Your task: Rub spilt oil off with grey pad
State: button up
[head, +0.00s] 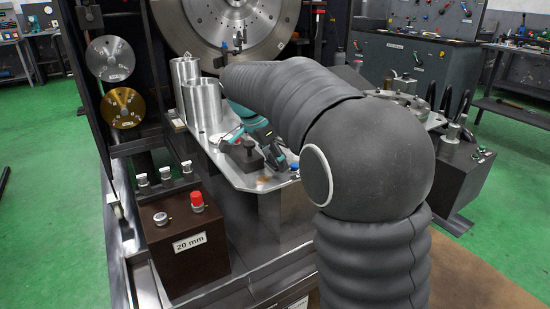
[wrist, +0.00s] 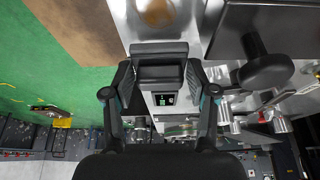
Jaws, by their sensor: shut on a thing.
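My gripper (wrist: 160,78) is shut on a dark grey pad (wrist: 160,52), which sits between its two fingertips in the wrist view. A brown oil patch (wrist: 157,12) lies on the bare metal plate beyond the pad, near the top edge of the wrist view. The pad looks apart from the patch in that view; its height over the plate I cannot tell. In the head view a faint brown stain (head: 263,180) shows near the front of the metal plate (head: 240,181). My arm hides much of the gripper there, and I cannot make out the pad.
A black block with a round knob (wrist: 268,72) stands on the plate close beside my gripper. Two metal cylinders (head: 203,108) stand at the plate's left. A dark box labelled 20 mm (head: 188,258) is at the front left. Green floor (wrist: 70,85) lies past the plate's edge.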

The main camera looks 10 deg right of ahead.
aim_at(268, 179)
jog(key=shift+f+b, duration=0.7)
jog(key=shift+f, duration=0.25)
jog(key=shift+a, duration=0.15)
jog(key=shift+s+a, duration=0.35)
jog(key=shift+a, duration=0.65)
jog(key=shift+s+a, duration=0.3)
jog(key=shift+a, duration=0.75)
jog(key=shift+s+a, duration=0.35)
jog(key=shift+a, duration=1)
jog(key=shift+s+f+b, duration=0.1)
jog(key=shift+f+b, duration=0.1)
jog(key=shift+b, duration=0.1)
jog(key=shift+w+d+r, duration=0.1)
jog(key=shift+w+d, duration=0.15)
jog(key=shift+d, duration=0.65)
jog(key=shift+w+d, duration=0.2)
jog(key=shift+d, duration=0.7)
jog(key=shift+w+d+r+p, duration=0.1)
jog(key=shift+w+d+p, duration=0.2)
jog(key=shift+d, duration=0.65)
jog(key=shift+w+d+r+p, duration=0.15)
jog(key=shift+w+d, duration=0.25)
jog(key=shift+d, duration=0.5)
jog(key=shift+f, duration=0.1)
jog(key=shift+a, duration=0.15)
